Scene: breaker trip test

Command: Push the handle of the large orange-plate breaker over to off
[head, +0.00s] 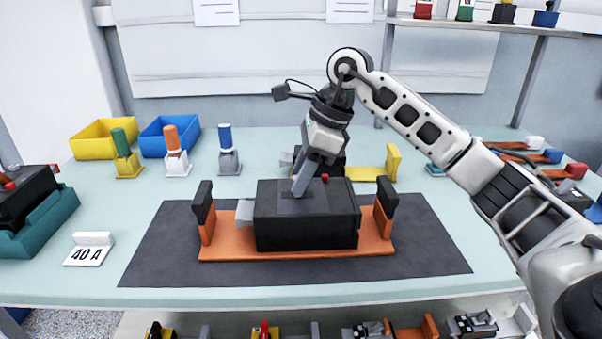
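The large breaker (305,228) is a black box on an orange plate (225,245) with upright orange ends topped by black blocks, on the dark mat. Its grey handle (303,180) rises from the top face, tilted with its upper end to the right. A small red button shows behind the handle. My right gripper (317,158) comes down from above, its tip at the handle's upper end, touching or very close. Its fingers overlap the handle, so I cannot tell whether they are apart. My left gripper is out of view.
A dark mat (160,260) lies on the pale green table. A "40 A" sign (90,249) and a teal-based breaker (42,222) are at left. Yellow (100,140) and blue (165,137) bins and several handled stamps-like pieces stand behind. More coloured parts crowd the right side.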

